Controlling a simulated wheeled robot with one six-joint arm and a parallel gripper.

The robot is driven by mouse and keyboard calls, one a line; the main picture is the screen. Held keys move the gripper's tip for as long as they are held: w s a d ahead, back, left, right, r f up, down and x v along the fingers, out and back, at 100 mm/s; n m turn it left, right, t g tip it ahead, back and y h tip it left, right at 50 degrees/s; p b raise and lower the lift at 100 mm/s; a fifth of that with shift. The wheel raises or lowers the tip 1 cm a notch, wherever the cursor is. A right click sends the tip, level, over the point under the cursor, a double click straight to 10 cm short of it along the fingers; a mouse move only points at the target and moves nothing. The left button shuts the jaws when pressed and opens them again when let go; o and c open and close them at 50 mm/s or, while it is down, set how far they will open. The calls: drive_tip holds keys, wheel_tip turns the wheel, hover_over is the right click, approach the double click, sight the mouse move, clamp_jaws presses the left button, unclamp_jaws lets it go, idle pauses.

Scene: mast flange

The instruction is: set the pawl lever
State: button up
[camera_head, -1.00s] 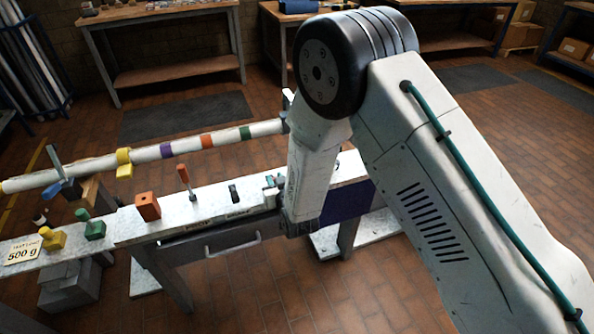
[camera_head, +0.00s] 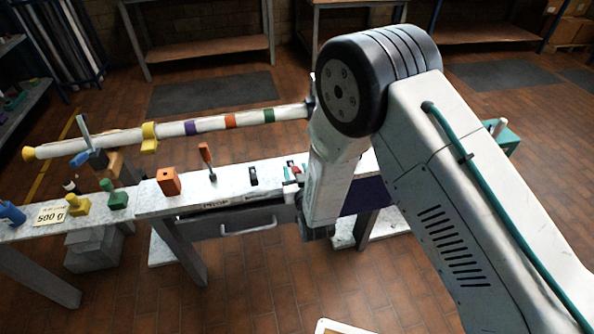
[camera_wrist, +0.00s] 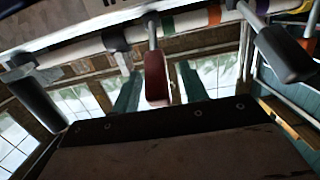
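A lever with a red handle (camera_wrist: 155,78) on a grey metal shaft is near the middle of the wrist view; I take it to be the pawl lever. My gripper (camera_wrist: 157,85) has its two teal fingers apart, one on each side of the red handle, with narrow gaps showing. Whether the handle lies at fingertip depth is hard to tell. In the head view, my gripper (camera_head: 296,172) is low over the right part of the bench, with a bit of red between the teal fingers. My arm hides the lever's base and what lies behind it.
Dark-handled levers stand left (camera_wrist: 35,100) and right (camera_wrist: 285,52) in the wrist view. A white mast (camera_head: 212,125) with coloured bands lies behind the bench (camera_head: 150,205). On the bench are an orange block (camera_head: 169,181), a red-handled tool (camera_head: 205,155) and a 500 g card (camera_head: 48,215).

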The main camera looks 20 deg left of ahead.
drive_tip(key=f+v, duration=0.1)
drive_tip(key=v, duration=0.6)
drive_tip(key=shift+s+d+r, duration=0.2)
drive_tip(key=shift+s+r, duration=0.1)
drive_tip(key=shift+r, duration=0.2)
